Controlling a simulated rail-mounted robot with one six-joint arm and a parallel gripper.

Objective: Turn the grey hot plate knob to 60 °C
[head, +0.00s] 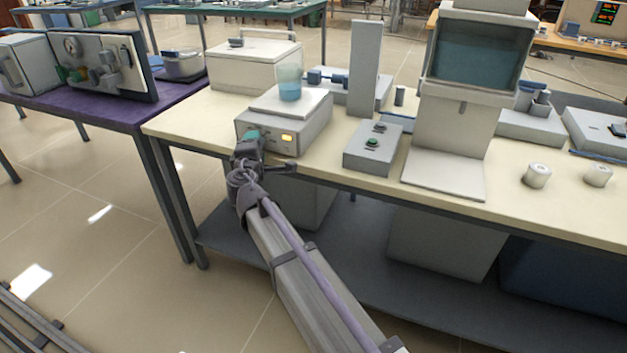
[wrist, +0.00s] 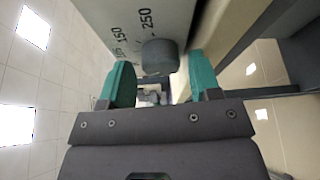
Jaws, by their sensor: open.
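The hot plate (head: 312,103) is a pale grey box on the cream bench, with a lit amber display (head: 287,138) on its front. Its grey knob (wrist: 158,54) shows in the wrist view, next to printed marks that include 150 and 250. A pointer on the knob cannot be made out. My gripper (head: 254,143) is at the left of the hot plate's front and hides the knob in the head view. In the wrist view its teal fingers (wrist: 162,76) are open, one on each side of the knob, with gaps visible.
A beaker of blue liquid (head: 289,82) stands on the hot plate. A white lidded box (head: 252,68) is behind. The floor in front of the bench is clear.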

